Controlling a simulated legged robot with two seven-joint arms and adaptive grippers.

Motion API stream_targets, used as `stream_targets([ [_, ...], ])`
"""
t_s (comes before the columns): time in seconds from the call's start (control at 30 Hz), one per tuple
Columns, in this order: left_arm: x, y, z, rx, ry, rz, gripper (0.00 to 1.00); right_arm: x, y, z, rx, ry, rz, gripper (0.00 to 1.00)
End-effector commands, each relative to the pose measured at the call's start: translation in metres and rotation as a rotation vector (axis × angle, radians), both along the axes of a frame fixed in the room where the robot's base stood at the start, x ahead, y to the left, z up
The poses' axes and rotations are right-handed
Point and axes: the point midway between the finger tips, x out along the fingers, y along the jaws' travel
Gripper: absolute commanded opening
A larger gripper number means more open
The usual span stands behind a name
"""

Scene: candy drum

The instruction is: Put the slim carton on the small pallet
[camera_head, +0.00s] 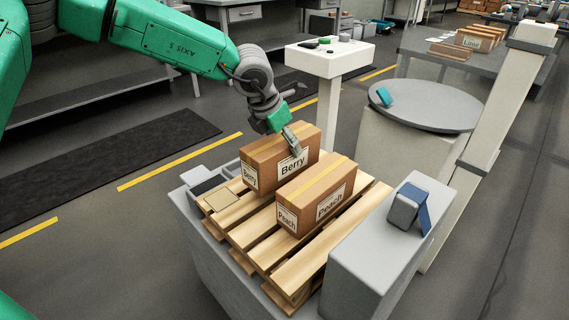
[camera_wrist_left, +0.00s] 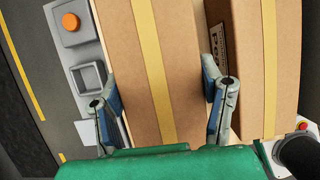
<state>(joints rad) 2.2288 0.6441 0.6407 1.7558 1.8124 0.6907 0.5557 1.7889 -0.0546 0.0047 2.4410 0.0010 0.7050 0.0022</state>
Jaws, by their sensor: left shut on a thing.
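A brown carton labelled Berry (camera_head: 268,177) with yellow tape sits at the back of the wooden pallet (camera_head: 285,262). A similar carton labelled Peach (camera_head: 312,186) sits beside it, nearer the right, with a small gap. The labels do not tell which is the slim carton. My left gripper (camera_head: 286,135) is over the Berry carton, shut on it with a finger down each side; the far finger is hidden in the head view. The left wrist view shows both fingers against the Berry carton (camera_wrist_left: 152,70), with the Peach carton (camera_wrist_left: 266,60) at right. My right gripper is not in view.
The pallet rests on a grey stand (camera_head: 215,255) with a grey box (camera_head: 375,240) along its right side. A round grey table (camera_head: 430,112) and a white post (camera_head: 500,110) stand behind at right. A white pedestal (camera_head: 328,60) stands behind the cartons.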

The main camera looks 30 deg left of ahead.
Motion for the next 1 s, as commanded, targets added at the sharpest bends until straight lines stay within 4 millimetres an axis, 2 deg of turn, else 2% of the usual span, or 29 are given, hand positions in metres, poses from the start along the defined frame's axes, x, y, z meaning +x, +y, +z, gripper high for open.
stream_targets([
  [0.27, 0.0, 0.001, -0.043, -0.001, -0.001, 0.001, 0.17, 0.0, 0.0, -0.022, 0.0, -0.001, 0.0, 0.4],
  [0.5, 0.0, 0.001, -0.044, 0.0, -0.001, 0.0, 0.17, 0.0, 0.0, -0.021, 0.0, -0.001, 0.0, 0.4],
  [0.53, 0.0, 0.001, -0.045, 0.0, 0.001, 0.001, 0.72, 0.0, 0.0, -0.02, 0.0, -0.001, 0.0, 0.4],
  [0.57, 0.0, 0.001, -0.045, 0.0, 0.001, 0.001, 0.83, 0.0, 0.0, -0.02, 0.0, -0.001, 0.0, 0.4],
  [0.87, 0.0, 0.001, -0.042, 0.0, 0.0, 0.0, 0.83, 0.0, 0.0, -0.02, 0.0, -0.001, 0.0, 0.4],
  [1.0, -0.005, 0.003, -0.028, -0.001, -0.003, 0.001, 0.83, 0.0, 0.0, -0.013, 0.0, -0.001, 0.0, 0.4],
])
